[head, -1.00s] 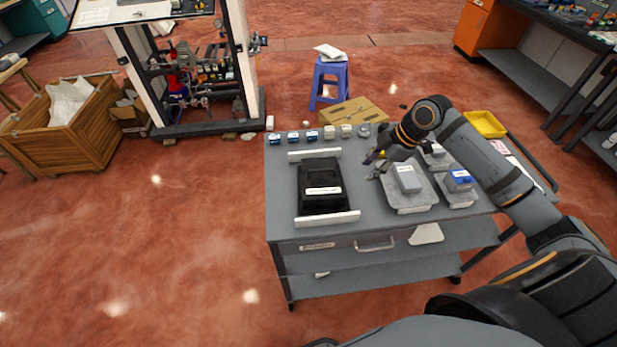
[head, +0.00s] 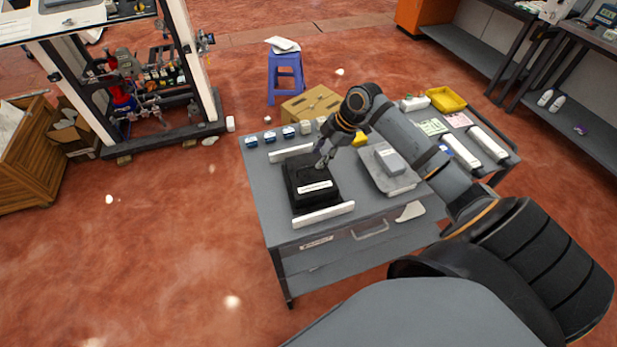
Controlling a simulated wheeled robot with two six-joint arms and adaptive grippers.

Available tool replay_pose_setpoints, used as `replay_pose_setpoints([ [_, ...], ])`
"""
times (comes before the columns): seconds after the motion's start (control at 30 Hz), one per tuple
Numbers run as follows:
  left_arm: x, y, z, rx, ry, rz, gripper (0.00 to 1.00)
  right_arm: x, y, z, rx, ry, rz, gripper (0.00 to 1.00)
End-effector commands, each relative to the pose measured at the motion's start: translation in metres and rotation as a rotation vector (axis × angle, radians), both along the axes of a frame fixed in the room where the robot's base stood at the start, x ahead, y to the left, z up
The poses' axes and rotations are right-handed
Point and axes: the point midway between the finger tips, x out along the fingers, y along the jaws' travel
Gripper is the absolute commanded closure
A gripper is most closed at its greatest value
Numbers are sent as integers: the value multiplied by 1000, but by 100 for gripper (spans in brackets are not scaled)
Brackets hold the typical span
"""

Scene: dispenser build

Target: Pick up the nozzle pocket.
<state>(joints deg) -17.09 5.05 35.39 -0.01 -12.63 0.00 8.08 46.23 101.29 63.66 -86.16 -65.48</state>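No readable label shows which piece is the nozzle pocket. A black housing (head: 313,183) with a white label lies on the grey table between two white bars. A grey block (head: 390,160) with a small label sits on a light grey tray (head: 399,186) to its right. My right gripper (head: 322,163) points down at the back right part of the black housing. Its fingers are small here, and I cannot tell whether they touch the housing or hold anything. My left gripper is out of view.
Several small blue and white pieces (head: 270,137) line the table's back edge. White bars (head: 323,215) flank the housing front and back. A yellow bin (head: 446,99) and white rolls (head: 461,151) lie to the right. A blue stool (head: 286,76) stands behind.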

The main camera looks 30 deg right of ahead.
Motion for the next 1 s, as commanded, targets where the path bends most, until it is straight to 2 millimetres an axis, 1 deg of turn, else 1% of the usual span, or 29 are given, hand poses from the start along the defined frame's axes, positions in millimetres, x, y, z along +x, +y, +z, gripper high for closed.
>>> replay_pose_setpoints([
  [0.03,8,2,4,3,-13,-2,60,1,2,-2,3,1,-1,63],
  [0.13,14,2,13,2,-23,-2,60,4,11,-11,8,2,-1,63],
  [0.2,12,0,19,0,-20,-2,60,7,16,-20,7,2,-1,63],
  [0.33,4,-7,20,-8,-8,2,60,12,21,-39,4,2,-1,63],
  [0.43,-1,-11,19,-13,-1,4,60,13,22,-44,0,1,-1,63],
  [0.6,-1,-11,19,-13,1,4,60,13,21,-45,-1,0,0,63],
  [0.67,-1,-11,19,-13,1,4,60,13,21,-45,-1,0,0,70],
  [0.87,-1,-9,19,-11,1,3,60,13,22,-45,-1,0,0,97],
  [0.9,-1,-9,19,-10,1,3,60,13,22,-45,-1,1,0,100],
  [1.0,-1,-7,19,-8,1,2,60,13,21,-45,-1,1,0,100],
])
